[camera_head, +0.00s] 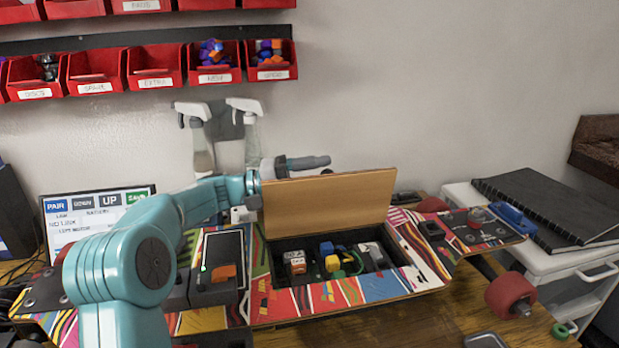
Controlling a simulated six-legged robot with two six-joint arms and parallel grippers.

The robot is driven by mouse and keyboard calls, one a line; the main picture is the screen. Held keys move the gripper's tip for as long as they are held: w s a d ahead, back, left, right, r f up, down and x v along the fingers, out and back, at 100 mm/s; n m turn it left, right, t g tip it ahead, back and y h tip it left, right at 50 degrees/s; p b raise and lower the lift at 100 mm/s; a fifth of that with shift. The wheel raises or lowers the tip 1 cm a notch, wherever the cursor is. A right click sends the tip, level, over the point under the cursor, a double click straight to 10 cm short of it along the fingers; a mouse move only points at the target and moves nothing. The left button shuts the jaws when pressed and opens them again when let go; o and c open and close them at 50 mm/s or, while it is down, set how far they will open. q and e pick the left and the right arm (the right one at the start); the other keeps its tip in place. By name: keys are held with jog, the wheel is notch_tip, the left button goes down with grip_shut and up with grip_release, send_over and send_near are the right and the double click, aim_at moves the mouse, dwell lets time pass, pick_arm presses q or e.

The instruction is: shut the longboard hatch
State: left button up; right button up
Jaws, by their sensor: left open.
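The longboard (420,268) lies across the bench with its colourful patterned deck up. Its hatch (330,203), a plain wooden panel, stands raised, close to upright, at the back of the open compartment (285,279). Inside are an orange and white block (297,262), a yellow and blue part with a green loop (335,262) and a light grey part (371,255). My left arm reaches in from the left. My left gripper (305,162) is open, at the hatch's upper left edge and partly behind it; contact cannot be told. My right gripper is not in view.
Red bins (153,68) hang above. A labelled screen (97,212) stands at the left. A white cart (545,255) with a black binder (552,212) is at the right. The space above the compartment's front is clear.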

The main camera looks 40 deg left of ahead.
pick_arm(q)
jog(key=p+v, duration=0.1)
jog(key=v, duration=1.5)
jog(key=shift+s, duration=0.15)
jog(key=shift+r, duration=0.1)
